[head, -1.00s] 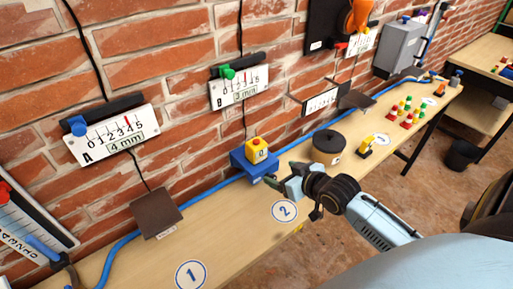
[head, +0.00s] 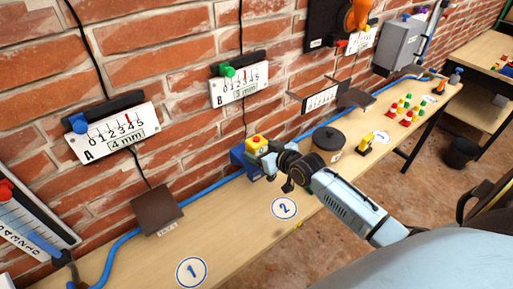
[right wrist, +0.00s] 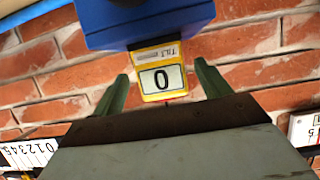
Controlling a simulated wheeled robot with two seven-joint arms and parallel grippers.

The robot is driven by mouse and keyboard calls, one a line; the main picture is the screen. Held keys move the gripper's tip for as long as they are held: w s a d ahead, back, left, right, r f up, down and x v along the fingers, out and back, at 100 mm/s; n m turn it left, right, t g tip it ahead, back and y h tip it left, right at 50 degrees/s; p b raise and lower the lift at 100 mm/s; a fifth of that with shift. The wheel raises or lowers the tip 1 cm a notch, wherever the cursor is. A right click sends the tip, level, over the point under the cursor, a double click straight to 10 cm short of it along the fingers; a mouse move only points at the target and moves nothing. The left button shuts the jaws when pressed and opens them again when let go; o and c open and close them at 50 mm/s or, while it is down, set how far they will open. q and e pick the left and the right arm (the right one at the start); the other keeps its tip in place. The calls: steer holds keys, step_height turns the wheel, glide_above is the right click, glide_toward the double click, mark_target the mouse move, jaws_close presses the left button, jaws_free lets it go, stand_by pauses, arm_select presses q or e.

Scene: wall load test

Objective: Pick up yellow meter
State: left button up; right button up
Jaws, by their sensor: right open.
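The yellow meter (head: 256,144) is a small yellow box with a dark red top, on a blue block (head: 238,158) against the brick wall. In the right wrist view the meter (right wrist: 161,82) appears upside down, with a "0" display and a "TILT" label, below the blue block (right wrist: 140,22). My right gripper (head: 266,158) is at the meter in the head view and partly covers it. In the right wrist view its two green fingers (right wrist: 161,80) are apart, one on each side of the meter, with gaps visible. My left gripper is not in view.
The wooden bench (head: 235,215) runs along the wall with a blue cable at its back. A dark round pot (head: 328,143) and a small yellow item (head: 367,143) stand to the right. Gauges A (head: 113,134) and B (head: 239,85) hang on the wall. The front of the bench is clear.

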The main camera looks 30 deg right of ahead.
mark_target(262, 149)
steer(key=shift+x, duration=1.65)
steer(key=shift+s, duration=0.1)
steer(key=shift+c, duration=0.5)
steer(key=c, duration=1.2)
steer(key=shift+r, duration=0.15)
steer(key=shift+c, duration=0.5)
